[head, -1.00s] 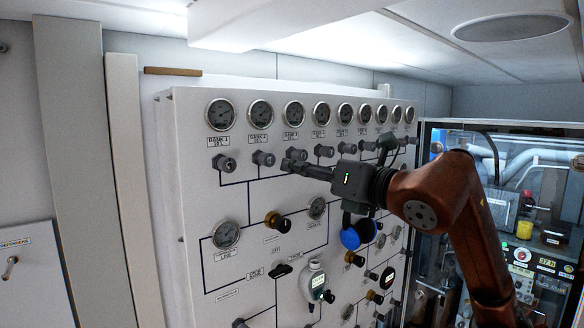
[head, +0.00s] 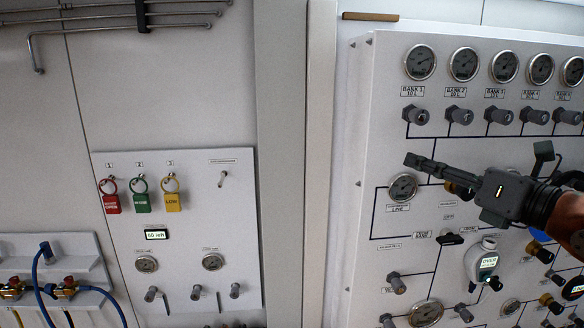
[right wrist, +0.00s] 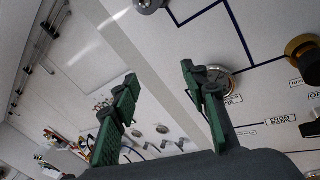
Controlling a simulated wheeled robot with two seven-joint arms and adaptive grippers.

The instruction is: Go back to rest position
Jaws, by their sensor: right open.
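My right gripper (head: 424,163) is in front of the fill panel (head: 365,110), near the line gauge (head: 402,187) and below the row of bank knobs. Its arm comes in from the right edge. In the right wrist view its two green-padded fingers (right wrist: 160,105) stand apart with nothing between them. Part of the gauge shows behind one finger there. I cannot tell the exact gap between the gripper and the panel. My left gripper is not in view.
A smaller panel (head: 238,190) at left carries red (head: 111,203), green (head: 141,202) and yellow (head: 173,201) tags. Blue hoses (head: 37,272) are at the lower left. A white device with a lit display (head: 486,262) sits on the fill panel. A bare wall strip stands between the panels.

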